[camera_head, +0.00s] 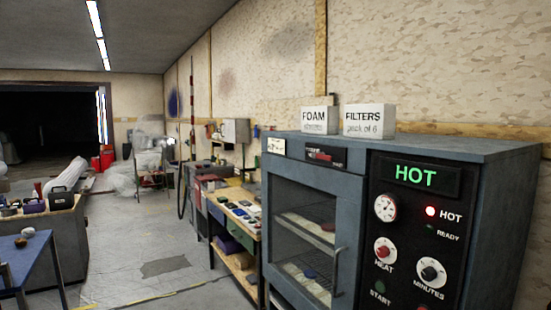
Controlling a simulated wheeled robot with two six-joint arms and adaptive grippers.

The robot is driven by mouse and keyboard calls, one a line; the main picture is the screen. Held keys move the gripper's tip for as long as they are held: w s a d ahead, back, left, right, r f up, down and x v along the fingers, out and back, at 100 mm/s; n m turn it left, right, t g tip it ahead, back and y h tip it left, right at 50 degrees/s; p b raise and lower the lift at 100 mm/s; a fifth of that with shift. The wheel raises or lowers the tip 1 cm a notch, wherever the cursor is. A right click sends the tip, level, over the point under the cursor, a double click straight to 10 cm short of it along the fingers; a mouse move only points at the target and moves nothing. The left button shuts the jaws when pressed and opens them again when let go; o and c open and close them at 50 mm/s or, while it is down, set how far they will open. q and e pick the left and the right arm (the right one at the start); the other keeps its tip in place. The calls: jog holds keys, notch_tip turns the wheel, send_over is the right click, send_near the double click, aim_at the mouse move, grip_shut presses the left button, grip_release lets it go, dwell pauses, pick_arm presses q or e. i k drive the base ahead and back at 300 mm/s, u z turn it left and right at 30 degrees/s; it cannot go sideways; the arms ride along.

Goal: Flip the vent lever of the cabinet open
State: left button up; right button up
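The cabinet (350,185) is a grey-blue oven at the right, with a glazed door (304,235) on its left half. The door looks shut, and shelves with flat items show through the glass. Above the door, a dark plate carries a small red piece (319,155) that looks like the vent lever; it lies roughly level, and its setting is too small to read. Neither of my grippers is in view.
A black control panel (412,270) shows a green HOT display (415,174), a lit red lamp, a gauge and knobs. Two white boxes, FOAM (319,120) and FILTERS (369,120), stand on top. A workbench (234,222) adjoins at left. The floor (135,285) left of it is mostly clear.

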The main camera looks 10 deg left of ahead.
aim_at(315, 155)
jog(key=k, duration=0.65)
jog(key=u, duration=0.55)
jog(key=i, duration=0.55)
jog(key=u, duration=0.9)
jog(key=i, duration=1.05)
jog(key=z, duration=0.55)
jog(key=i, duration=0.75)
jog(key=z, duration=0.7)
